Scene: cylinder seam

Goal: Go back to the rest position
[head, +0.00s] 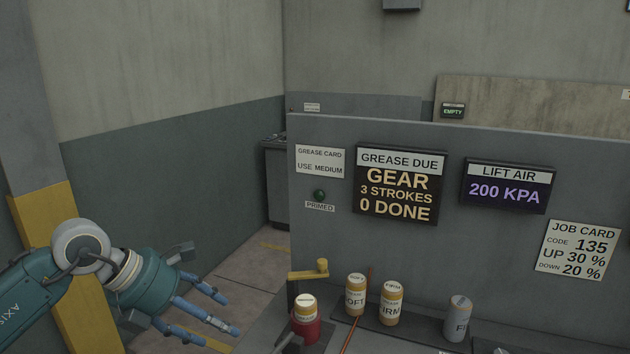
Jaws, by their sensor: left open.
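My left gripper (207,316) is at the lower left of the head view, its blue fingers spread open and pointing right. It holds nothing and stands apart from the bench items, over the floor. My right gripper is out of view.
A panel carries a grease card (320,162), a grease display (400,186) reading 0 DONE, a lift air display (506,186) and a job card (578,249). Before it stand a red holder (306,330) with a canister, a soft canister (355,296), a firm canister (391,304) and a grey cylinder (458,320).

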